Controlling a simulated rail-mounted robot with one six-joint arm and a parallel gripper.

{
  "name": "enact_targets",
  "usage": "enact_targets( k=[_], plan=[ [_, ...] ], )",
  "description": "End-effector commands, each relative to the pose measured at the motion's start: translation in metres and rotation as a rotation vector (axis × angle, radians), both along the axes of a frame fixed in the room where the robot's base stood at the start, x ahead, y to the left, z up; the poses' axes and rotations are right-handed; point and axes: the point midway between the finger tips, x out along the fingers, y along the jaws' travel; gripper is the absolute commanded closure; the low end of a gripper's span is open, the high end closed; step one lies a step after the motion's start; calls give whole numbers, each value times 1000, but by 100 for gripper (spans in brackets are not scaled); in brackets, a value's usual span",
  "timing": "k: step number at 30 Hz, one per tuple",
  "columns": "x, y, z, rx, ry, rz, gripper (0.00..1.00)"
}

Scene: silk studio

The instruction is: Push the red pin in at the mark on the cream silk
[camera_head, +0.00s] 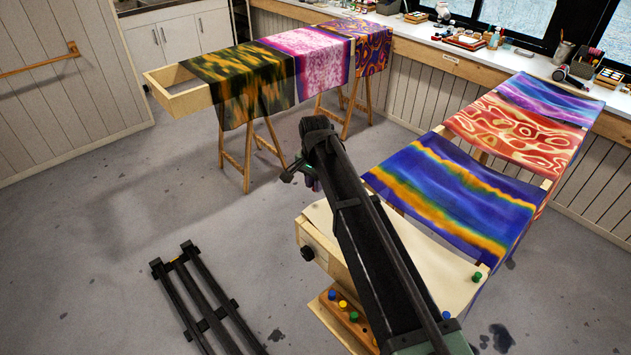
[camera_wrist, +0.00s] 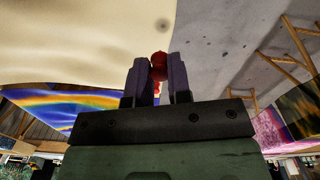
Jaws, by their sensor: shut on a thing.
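My gripper (camera_wrist: 158,80) is shut on the red pin (camera_wrist: 159,64), whose round red head shows between the two fingers. The cream silk (camera_wrist: 80,40) fills the upper left of the wrist view. A small dark round mark (camera_wrist: 162,25) shows on it near its edge, beyond the fingertips and apart from the pin. In the head view my gripper (camera_head: 311,182) is at the far left corner of the cream silk (camera_head: 325,222). The pin cannot be made out there, and my arm covers much of the silk.
A green pin (camera_head: 477,277) stands at the silk's right corner. A wooden pin block (camera_head: 330,312) with coloured pins is below the frame's front. A dark knob (camera_head: 307,253) is on the frame's side. Painted silks (camera_head: 445,190) hang behind to the right.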

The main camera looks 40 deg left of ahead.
Motion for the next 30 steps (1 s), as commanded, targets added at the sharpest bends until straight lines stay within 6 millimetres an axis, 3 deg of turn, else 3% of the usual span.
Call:
enact_targets(
  k=[30],
  plan=[
    [0, 0, -79, 0, 0, -1, 100]
  ],
)
